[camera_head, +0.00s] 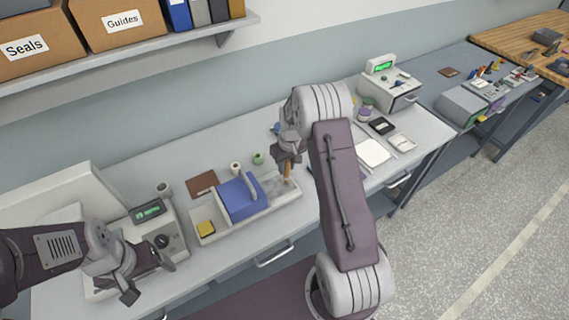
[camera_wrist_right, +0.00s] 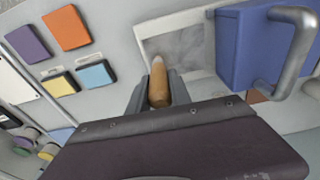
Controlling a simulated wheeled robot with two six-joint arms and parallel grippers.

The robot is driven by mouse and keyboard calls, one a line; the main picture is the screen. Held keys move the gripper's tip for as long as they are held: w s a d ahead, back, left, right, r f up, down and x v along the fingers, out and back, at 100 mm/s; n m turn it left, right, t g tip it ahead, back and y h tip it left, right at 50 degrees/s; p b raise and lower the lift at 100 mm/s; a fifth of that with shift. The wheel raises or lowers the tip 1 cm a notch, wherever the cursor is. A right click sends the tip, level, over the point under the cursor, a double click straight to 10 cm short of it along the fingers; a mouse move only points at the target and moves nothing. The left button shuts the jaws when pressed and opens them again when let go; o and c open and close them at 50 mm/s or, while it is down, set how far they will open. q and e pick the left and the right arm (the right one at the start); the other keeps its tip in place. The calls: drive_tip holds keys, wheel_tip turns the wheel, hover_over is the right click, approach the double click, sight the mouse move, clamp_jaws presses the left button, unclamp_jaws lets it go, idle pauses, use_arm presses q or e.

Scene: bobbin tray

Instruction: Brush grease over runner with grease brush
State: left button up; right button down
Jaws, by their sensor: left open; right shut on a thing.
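My right gripper (camera_head: 288,158) is shut on the grease brush (camera_head: 287,172), whose orange-brown handle also shows between the fingers in the right wrist view (camera_wrist_right: 158,84). The brush is over the right end of a pale tray (camera_head: 208,239). Its bristles are not clear, and I cannot tell whether it touches the tray. A blue block (camera_head: 236,200) with a grey handle sits in the tray, left of the brush; it also shows in the wrist view (camera_wrist_right: 240,50). I cannot clearly make out the runner. My left gripper (camera_head: 148,278) is open and empty, over a grey device at the left.
The grey device (camera_head: 150,212) has a green display. A brown pad (camera_head: 202,184) and small spools (camera_head: 258,158) lie behind the tray. A shelf with boxes (camera_head: 120,18) hangs above. A machine (camera_head: 390,92) stands right.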

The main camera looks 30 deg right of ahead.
drive_tip(key=shift+s, duration=0.5)
drive_tip(key=shift+s, duration=0.1)
drive_tip(key=shift+s+d, duration=0.1)
drive_tip(key=shift+s, duration=0.7)
drive_tip(key=shift+w, duration=1.9)
drive_tip(key=shift+w+p, duration=0.35)
drive_tip(key=shift+w, duration=0.1)
drive_tip(key=shift+w+a, duration=0.2)
drive_tip(key=shift+w, duration=0.3)
drive_tip(key=shift+s+d+f, duration=0.1)
drive_tip(key=shift+s+d, duration=0.05)
drive_tip(key=shift+s, duration=1.85)
